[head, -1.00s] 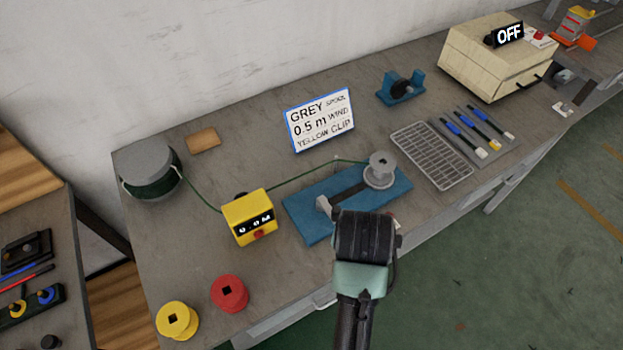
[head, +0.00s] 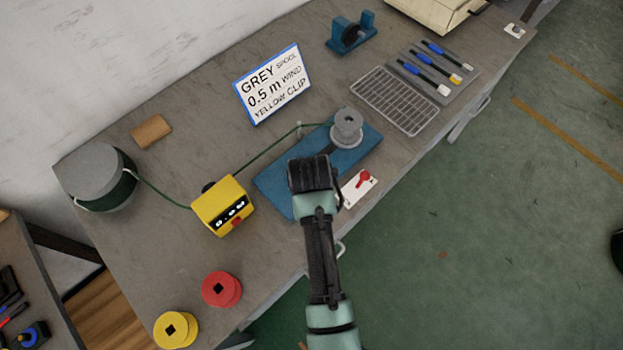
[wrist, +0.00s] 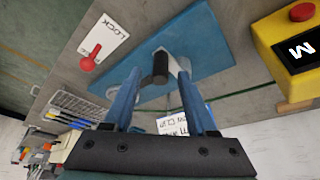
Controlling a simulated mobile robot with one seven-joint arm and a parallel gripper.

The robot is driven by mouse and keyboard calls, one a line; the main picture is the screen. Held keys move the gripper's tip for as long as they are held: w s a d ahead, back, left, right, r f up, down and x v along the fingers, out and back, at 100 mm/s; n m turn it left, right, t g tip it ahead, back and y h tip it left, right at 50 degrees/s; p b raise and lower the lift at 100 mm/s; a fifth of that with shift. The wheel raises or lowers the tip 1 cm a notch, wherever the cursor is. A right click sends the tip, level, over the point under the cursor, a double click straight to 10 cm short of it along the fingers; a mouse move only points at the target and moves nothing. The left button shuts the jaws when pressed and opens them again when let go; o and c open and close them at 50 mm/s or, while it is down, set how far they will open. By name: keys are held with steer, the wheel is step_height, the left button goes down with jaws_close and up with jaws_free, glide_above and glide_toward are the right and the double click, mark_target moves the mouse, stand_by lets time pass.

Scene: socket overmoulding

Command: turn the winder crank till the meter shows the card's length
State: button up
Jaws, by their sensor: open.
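The winder is a blue base (head: 276,188) with a grey spool (head: 347,128) at its far end. Green cord runs from the spool to the yellow meter (head: 220,212); its small display seems to show zeros and M, but I cannot read it surely. The card (head: 272,84) reads GREY SPOOL, 0.5 m WIND, YELLOW CLIP. My gripper (head: 308,172) is over the near part of the winder and hides the crank in the head view. In the wrist view, the crank's dark handle (wrist: 160,67) stands between the open blue fingers of my gripper (wrist: 160,78).
A white LOCK plate with a red lever (head: 362,180) lies right of the winder. A cord drum (head: 98,170), red spool (head: 221,289) and yellow spool (head: 176,329) stand left. A wire rack (head: 395,100) and a blue stand (head: 350,35) are beyond.

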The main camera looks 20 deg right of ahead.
steer(key=shift+x, duration=1.5)
jaws_close()
stand_by(0.4)
